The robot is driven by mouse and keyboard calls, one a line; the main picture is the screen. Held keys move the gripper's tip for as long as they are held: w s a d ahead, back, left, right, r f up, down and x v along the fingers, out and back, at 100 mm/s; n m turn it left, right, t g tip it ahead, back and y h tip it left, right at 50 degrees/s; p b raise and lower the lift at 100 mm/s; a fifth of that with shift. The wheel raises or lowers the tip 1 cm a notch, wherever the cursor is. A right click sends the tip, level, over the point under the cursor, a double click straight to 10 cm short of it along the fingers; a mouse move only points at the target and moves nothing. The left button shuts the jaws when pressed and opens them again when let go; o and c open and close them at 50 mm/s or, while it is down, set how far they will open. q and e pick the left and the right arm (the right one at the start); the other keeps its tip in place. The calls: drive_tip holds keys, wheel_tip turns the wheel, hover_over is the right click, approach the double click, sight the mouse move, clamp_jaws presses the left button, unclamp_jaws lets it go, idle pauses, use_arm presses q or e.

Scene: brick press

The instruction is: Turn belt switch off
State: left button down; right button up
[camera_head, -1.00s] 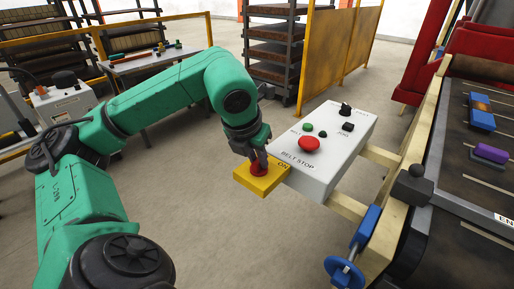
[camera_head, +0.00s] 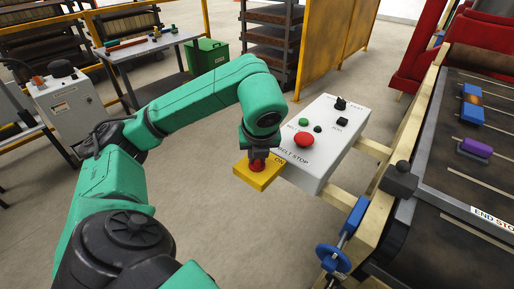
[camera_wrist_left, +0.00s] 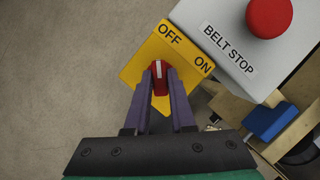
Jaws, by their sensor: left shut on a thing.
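The belt switch is a red knob (camera_head: 257,167) on a yellow plate (camera_head: 250,180), fixed at the near end of a pale control box (camera_head: 325,145). My left gripper (camera_head: 258,158) points down over the plate and is shut on the knob. In the left wrist view the two fingers stand on either side of the red knob (camera_wrist_left: 160,85). The knob's white mark points up the picture, close to the OFF label on the yellow plate (camera_wrist_left: 135,75); ON is to the right. The fingers hide part of the knob. My right gripper is not in view.
A red BELT STOP button (camera_head: 304,139) sits on the box close to the gripper; it also shows in the wrist view (camera_wrist_left: 269,16). The belt (camera_head: 440,190) with blue and purple pieces lies right. A blue handwheel (camera_head: 333,258) is in front. Floor left of the switch is clear.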

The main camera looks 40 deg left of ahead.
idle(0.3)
use_arm(q)
drive_tip(key=c, duration=0.8)
unclamp_jaws()
drive_tip(key=shift+o, duration=0.2)
drive_tip(key=p+v, duration=1)
drive_tip(key=v, duration=0.4)
drive_tip(key=shift+r, duration=0.25)
drive_tip(key=shift+s+d, duration=0.1)
drive_tip(key=shift+d, duration=0.05)
